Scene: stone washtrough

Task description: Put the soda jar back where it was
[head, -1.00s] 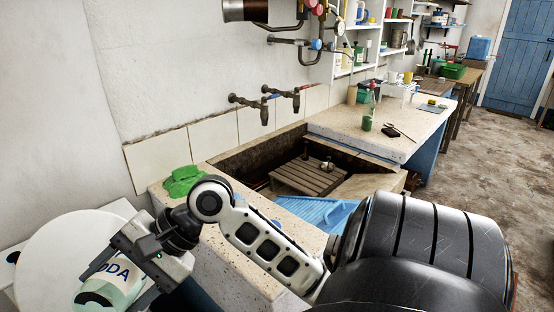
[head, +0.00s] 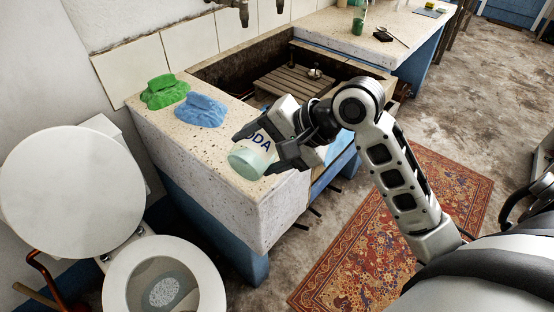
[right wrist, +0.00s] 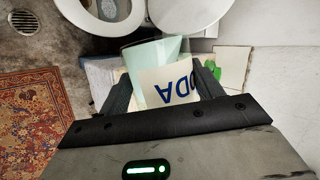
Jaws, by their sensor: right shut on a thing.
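The soda jar (head: 250,158) is pale green and see-through, with a cream label showing dark blue letters "DA". My right gripper (head: 262,149) is shut on it, one finger on each side. In the head view the jar appears tilted against the near end of the speckled stone ledge (head: 205,150); I cannot tell whether it touches the stone. In the right wrist view the jar (right wrist: 152,55) sits between the fingers (right wrist: 163,88), its label letters upside down. My left gripper is in neither view.
A green cloth (head: 164,90) and a blue cloth (head: 200,110) lie on the ledge left of the jar. A toilet (head: 208,270) with raised lid (head: 70,190) stands at the left. The trough (head: 240,72) holds a wooden slatted rack (head: 300,82). A patterned rug (head: 360,255) covers floor at the right.

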